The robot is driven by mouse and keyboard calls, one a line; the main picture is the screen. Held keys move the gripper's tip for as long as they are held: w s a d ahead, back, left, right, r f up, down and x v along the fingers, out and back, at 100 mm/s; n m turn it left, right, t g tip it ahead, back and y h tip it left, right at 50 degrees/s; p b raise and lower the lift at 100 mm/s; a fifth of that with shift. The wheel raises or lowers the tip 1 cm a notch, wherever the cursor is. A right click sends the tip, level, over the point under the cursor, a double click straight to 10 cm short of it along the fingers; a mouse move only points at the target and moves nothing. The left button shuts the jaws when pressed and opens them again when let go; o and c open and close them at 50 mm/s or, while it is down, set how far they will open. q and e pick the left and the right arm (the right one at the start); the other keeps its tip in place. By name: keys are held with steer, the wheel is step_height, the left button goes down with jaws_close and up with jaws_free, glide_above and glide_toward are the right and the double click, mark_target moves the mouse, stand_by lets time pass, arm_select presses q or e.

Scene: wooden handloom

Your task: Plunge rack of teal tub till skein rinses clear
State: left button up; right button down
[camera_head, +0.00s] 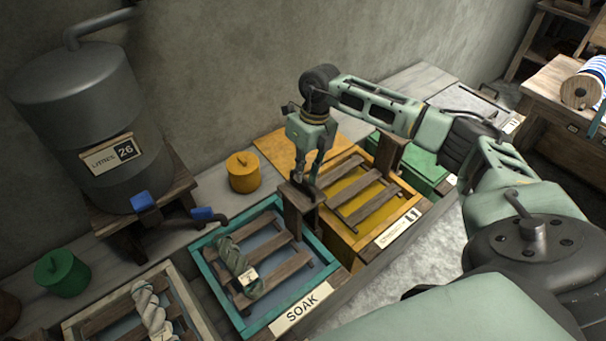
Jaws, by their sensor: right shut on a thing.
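The teal tub (212,288) stands in the lower middle, with a white SOAK label on its front rim. Its wooden slatted rack (268,256) sits inside over grey-blue liquid. A twisted grey-green skein (232,254) with a small pale tag lies across the slats. A dark wooden upright handle (301,215) rises at the tub's right end. My right gripper (306,187) points down and is shut on the top of this handle. The fingertips are partly hidden against the dark wood. My left gripper is not in view.
A yellow tub (367,237) with its own rack stands close on the right, a green tub (441,182) beyond. A pale tub (180,286) with a skein is at left. A grey tank (85,95) reading 26 litres stands behind. A yellow pot (243,173) sits near the wall.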

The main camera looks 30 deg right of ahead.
steer(key=shift+a+r, duration=0.15)
steer(key=shift+r, duration=0.05)
steer(key=c, duration=2.5)
jaws_free()
steer(key=o, duration=0.6)
steer(key=shift+o, duration=0.2)
step_height(320, 180, up, 12)
steer(key=d, duration=0.2)
steer(key=shift+d+f, duration=0.15)
steer(key=shift+d, duration=0.1)
steer(key=shift+w, duration=0.1)
